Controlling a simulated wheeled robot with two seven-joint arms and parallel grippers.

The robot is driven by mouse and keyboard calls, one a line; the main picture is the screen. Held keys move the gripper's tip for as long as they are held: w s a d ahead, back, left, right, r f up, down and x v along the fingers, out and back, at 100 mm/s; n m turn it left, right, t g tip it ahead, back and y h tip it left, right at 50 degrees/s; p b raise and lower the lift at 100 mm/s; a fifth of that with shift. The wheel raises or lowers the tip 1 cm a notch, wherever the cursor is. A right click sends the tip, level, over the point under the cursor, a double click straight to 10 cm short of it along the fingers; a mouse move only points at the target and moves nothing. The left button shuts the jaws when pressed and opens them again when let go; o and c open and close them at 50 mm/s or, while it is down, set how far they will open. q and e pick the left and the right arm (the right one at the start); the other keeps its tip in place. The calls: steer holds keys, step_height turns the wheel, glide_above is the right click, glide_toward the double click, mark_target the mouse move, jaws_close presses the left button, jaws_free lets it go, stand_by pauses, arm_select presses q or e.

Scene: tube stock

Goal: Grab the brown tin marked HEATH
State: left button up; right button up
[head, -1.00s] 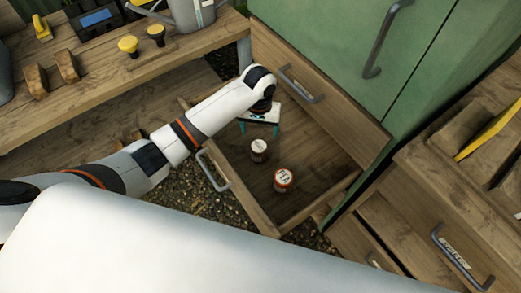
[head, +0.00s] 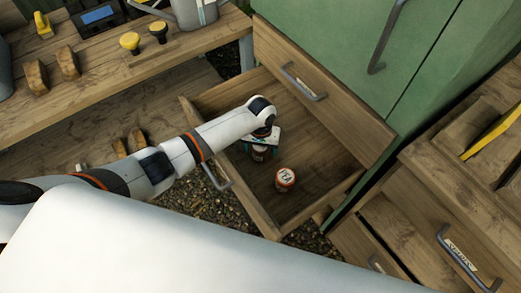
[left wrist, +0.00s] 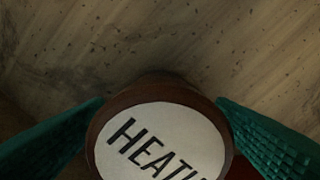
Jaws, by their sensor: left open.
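The brown tin marked HEATH (left wrist: 160,145) has a white lid label with black letters and fills the lower middle of the left wrist view. In the head view the tin (head: 260,153) stands in the open drawer, mostly hidden under my left gripper (head: 261,144). In the left wrist view the two teal fingers of my left gripper (left wrist: 160,130) are spread, one on each side of the tin. I cannot tell whether they touch it. My right gripper is not in view.
A second tin marked PEA (head: 285,179) stands in the drawer (head: 317,190), to the right of the HEATH tin. Drawer walls surround both tins. A green cabinet (head: 430,60) rises behind, and a wooden bench (head: 100,90) stands at the left.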

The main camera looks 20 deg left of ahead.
arm_select(q)
steer(key=c, duration=1.1)
